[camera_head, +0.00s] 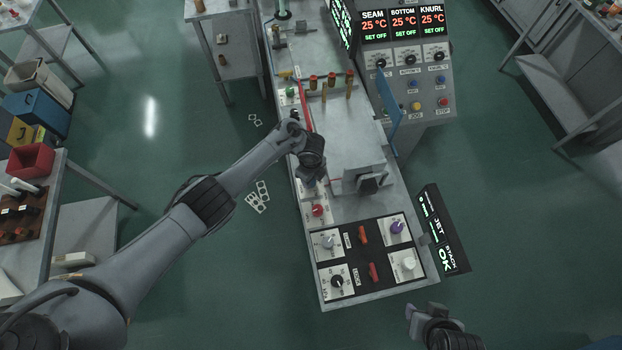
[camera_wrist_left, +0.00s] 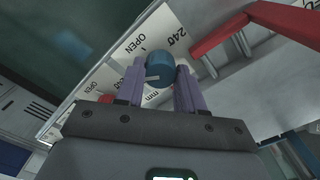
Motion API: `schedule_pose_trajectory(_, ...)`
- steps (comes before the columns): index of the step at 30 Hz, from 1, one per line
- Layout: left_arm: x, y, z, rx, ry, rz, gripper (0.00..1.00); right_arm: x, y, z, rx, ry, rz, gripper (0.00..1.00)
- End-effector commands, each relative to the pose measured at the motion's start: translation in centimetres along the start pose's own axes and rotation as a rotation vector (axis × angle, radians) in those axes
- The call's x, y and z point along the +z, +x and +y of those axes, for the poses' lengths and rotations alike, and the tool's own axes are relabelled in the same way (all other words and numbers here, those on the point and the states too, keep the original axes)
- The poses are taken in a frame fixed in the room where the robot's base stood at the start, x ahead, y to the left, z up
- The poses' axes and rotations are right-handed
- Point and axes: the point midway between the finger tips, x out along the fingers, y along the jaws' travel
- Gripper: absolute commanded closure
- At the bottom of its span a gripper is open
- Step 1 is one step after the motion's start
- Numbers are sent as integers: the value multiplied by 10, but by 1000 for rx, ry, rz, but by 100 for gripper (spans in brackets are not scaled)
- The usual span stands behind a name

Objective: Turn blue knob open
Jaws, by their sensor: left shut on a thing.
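The blue knob (camera_wrist_left: 160,68) shows in the left wrist view on a white plate (camera_wrist_left: 135,42) printed "OPEN" and "240 mm". Its white pointer line lies roughly crosswise in the picture. My left gripper (camera_wrist_left: 160,85) has its two purple fingers on either side of the knob, shut on it. In the head view the left gripper (camera_head: 313,180) reaches down to the left edge of the bench, and it hides the knob there. My right gripper (camera_head: 411,312) is at the lower right, off the bench; its opening is not clear.
A red knob (camera_head: 318,210) sits just nearer than the left gripper, and a green knob (camera_head: 290,92) farther up the same edge. A red bar (camera_wrist_left: 235,35) is close right of the fingers. A black panel (camera_head: 351,260) with several knobs fills the near end.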

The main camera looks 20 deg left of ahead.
Motion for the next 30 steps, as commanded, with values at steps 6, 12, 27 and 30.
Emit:
schedule_pose_trajectory(6,1,3,0,-1,208,-3,93,5,15,1,5,-6,-1,57)
schedule_pose_trajectory(12,1,3,0,-1,393,-3,93,9,28,1,5,-6,-1,57)
schedule_pose_trajectory(27,1,2,0,0,703,-2,93,16,50,-2,-1,1,0,57)
schedule_pose_trajectory(30,1,1,0,0,729,-1,93,16,51,-2,-2,3,0,57)
